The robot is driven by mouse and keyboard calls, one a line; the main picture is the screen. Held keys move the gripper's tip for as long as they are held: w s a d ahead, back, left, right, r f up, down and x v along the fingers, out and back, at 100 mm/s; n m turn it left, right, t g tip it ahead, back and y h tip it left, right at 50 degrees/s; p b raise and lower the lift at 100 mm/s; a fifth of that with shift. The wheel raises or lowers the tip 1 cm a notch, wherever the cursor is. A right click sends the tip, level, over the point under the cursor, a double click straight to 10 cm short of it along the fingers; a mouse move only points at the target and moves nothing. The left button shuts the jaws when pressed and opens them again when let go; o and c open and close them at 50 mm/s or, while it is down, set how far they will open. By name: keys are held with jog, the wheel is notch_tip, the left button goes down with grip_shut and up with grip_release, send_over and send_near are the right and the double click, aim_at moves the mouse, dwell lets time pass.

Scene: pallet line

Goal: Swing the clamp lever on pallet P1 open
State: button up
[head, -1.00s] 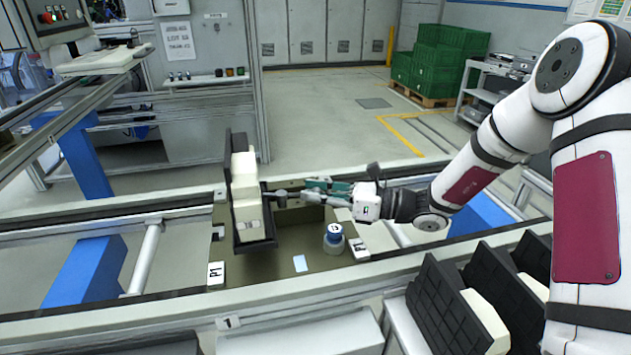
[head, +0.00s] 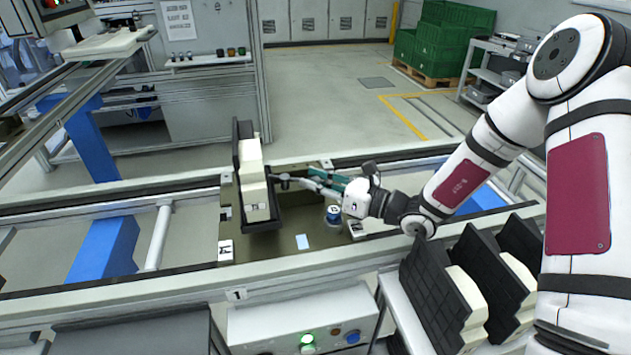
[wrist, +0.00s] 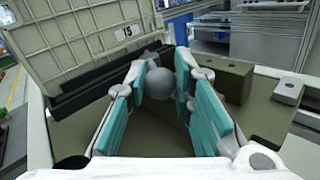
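Pallet P1 (head: 270,249) lies on the conveyor, its white label at the front left corner. A pale block with a dark ribbed backing (head: 256,185) stands upright on it. The clamp lever's grey ball knob (head: 285,181) shows just right of the block, and it also shows in the wrist view (wrist: 160,83). My gripper (head: 303,182) reaches in from the right. In the wrist view its teal fingers stand apart on either side of the knob, with a slight gap at the right finger. The lever's arm is mostly hidden.
A blue-topped round part (head: 333,214) stands on the pallet just below my gripper. Black ribbed trays with pale blocks (head: 445,290) stand at the front right. Conveyor rails run along both sides.

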jog(key=shift+o, duration=1.3)
notch_tip(320, 180, up, 10)
